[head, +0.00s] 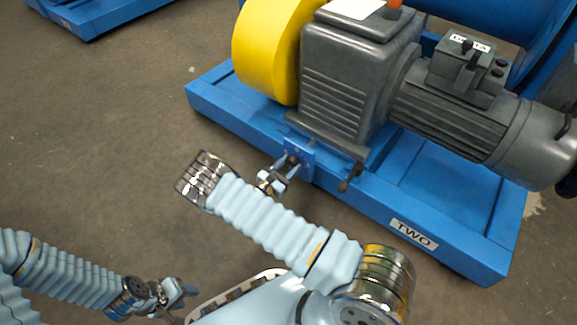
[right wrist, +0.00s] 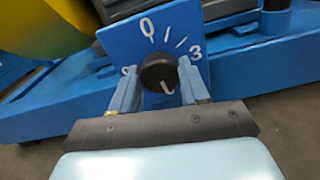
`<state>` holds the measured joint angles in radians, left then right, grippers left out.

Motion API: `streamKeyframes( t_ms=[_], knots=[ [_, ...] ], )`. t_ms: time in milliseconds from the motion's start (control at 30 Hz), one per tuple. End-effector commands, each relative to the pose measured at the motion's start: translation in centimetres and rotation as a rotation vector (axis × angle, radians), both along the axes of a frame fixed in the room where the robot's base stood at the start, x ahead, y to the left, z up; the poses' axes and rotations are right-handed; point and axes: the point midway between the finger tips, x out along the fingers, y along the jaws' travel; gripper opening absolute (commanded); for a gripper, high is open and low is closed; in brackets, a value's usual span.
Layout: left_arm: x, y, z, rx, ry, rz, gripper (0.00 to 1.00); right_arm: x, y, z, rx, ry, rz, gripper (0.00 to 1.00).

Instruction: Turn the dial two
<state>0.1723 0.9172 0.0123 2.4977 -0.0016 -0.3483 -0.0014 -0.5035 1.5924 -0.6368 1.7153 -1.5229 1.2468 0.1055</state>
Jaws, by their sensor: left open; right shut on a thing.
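The dial (right wrist: 159,73) is a round black knob on a blue plate (right wrist: 120,37) with white marks. In the right wrist view a 0 is at the top and a 3 at the right; a digit at the left is partly hidden. A white line on the knob points down, slightly right. My right gripper (right wrist: 160,82) has a finger on each side of the knob and is shut on it. In the head view the plate (head: 301,158) is on the blue base's front, with my right gripper (head: 286,176) at it. My left gripper (head: 185,295) is open and empty, low in the view.
The blue base (head: 445,225) carries a label (head: 413,234) reading TWO. On it stand a grey gearbox (head: 340,75), a grey motor (head: 450,115) and a yellow guard (head: 265,50). Another blue base (head: 95,15) is at the top left. The floor (head: 110,130) between is clear.

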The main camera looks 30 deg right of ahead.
Motion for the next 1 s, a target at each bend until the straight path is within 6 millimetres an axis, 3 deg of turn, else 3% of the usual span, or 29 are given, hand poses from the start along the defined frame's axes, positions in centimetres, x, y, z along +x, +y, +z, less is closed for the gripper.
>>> streamKeyframes(
  t_ms=[500, 1000],
  knots=[
    [0.00, 0.00, 0.00, 0.000, 0.000, 0.000, 0.45, 0.03, 0.09, -0.03, -0.122, 0.296, 0.001, 0.15],
    [0.00, 0.00, 0.01, 0.000, 0.000, 0.000, 0.45, 0.04, 0.10, -0.06, -0.148, 0.364, 0.000, 0.15]
  ],
)
